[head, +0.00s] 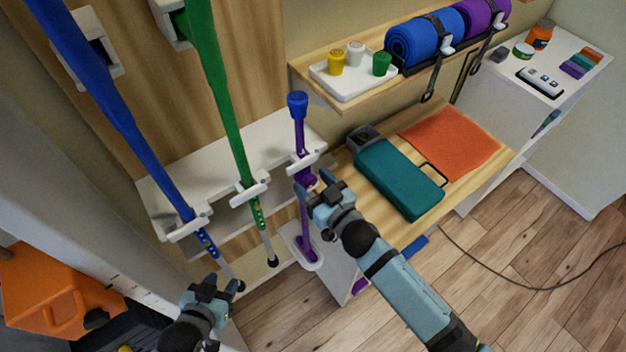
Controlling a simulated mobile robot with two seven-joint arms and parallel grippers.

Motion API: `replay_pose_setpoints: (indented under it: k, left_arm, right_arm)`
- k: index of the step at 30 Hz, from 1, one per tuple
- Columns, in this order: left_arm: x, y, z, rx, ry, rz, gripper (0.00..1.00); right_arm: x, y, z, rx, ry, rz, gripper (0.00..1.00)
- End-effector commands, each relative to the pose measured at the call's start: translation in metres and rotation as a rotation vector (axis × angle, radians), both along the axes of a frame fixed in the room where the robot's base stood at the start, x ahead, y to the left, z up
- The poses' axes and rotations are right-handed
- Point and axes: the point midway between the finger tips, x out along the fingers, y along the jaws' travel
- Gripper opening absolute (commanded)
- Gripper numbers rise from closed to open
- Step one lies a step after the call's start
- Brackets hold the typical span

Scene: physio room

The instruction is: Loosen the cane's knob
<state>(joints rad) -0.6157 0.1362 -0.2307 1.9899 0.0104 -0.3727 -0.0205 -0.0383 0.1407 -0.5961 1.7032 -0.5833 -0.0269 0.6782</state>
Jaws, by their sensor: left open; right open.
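The purple cane (300,136) with a blue top (297,99) stands upright in a white clip (303,161) on the white rack. Its foot is at a white base (306,250). A small purple knob (309,181) shows on the shaft just below the clip. My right gripper (316,184) is open at the knob, its fingers close around or beside it; I cannot tell whether they touch it. The gripper hides part of the shaft.
A blue crutch (105,100) and a green crutch (222,100) hang left of the cane. Right of it, a wooden bench holds a teal case (398,178) and an orange cloth (450,137). A shelf above carries a white tray (345,88) and rolled mats (417,41).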

Motion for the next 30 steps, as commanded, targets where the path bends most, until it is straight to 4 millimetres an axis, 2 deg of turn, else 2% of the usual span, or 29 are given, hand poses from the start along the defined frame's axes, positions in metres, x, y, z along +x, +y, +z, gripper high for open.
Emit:
replay_pose_setpoints:
  k: [9,15,16,30]
  left_arm:
    - [-0.0003,0.0014,-0.0011,0.002,0.003,0.002,0.43]
    - [-0.0001,0.0012,0.0,0.001,0.001,0.002,0.43]
    - [0.0,0.0012,0.0003,0.001,0.001,0.002,0.43]
    - [-0.0001,0.0001,0.0025,0.0,-0.001,0.0,0.43]
  right_arm:
    - [0.0024,0.0015,0.0,0.0,0.0,0.0,0.62]
    - [0.0022,0.0014,-0.0001,0.0,0.0,0.0,0.17]
    - [0.0021,0.0013,-0.0001,0.0,0.0,0.0,0.14]
    - [0.0019,0.0016,-0.0001,-0.105,-0.07,0.0,0.14]
